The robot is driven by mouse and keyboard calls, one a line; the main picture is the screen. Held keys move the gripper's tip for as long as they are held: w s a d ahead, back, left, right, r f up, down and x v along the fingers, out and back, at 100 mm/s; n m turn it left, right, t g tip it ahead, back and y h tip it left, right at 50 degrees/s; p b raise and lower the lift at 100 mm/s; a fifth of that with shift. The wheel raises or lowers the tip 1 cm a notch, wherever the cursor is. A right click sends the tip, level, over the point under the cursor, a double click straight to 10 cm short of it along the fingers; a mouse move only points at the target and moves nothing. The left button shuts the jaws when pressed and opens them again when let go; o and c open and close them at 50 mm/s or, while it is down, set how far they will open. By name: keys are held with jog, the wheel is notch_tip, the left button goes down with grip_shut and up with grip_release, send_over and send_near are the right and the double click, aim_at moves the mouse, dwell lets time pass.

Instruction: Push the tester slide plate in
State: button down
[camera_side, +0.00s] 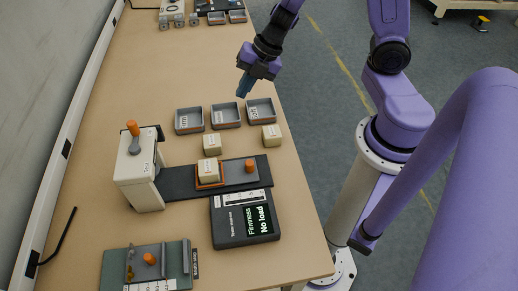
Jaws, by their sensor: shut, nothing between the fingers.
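The tester (141,175) is a cream box with an orange-topped lever, standing on the left of the table. Its dark slide plate (230,181) sticks out to the right of the box. On the plate, a cream wadding block (209,169) sits in an orange-rimmed holder, and an orange knob (249,166) stands near the right end. My gripper (243,88) is shut and empty. It hangs above the trays at the back, well apart from the plate and the knob.
Three grey trays (226,116) stand in a row behind the plate. Two loose cream blocks (271,135) lie between trays and plate. A display unit (245,219) reading "Firmness No load" sits in front. A green fixture (146,266) with an orange knob is at the front left.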

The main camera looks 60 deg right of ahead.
aim_at(200, 161)
jog(key=s+d+f+n+g+y, duration=0.35)
jog(key=s+n+g, duration=0.25)
jog(key=s, duration=0.2)
jog(key=shift+h, duration=0.35)
jog(key=x, duration=1)
jog(key=shift+s+a+f, duration=0.1)
jog(key=shift+s+f, duration=0.05)
jog(key=shift+s, duration=0.1)
jog(key=a, duration=0.1)
jog(key=w+a, duration=0.1)
jog(key=a, duration=0.1)
jog(key=shift+f, duration=0.15)
jog(key=shift+w+a, duration=0.15)
jog(key=shift+a, duration=0.4)
jog(key=w+a, duration=1)
jog(key=shift+w+a, duration=0.25)
jog(key=shift+w, duration=0.05)
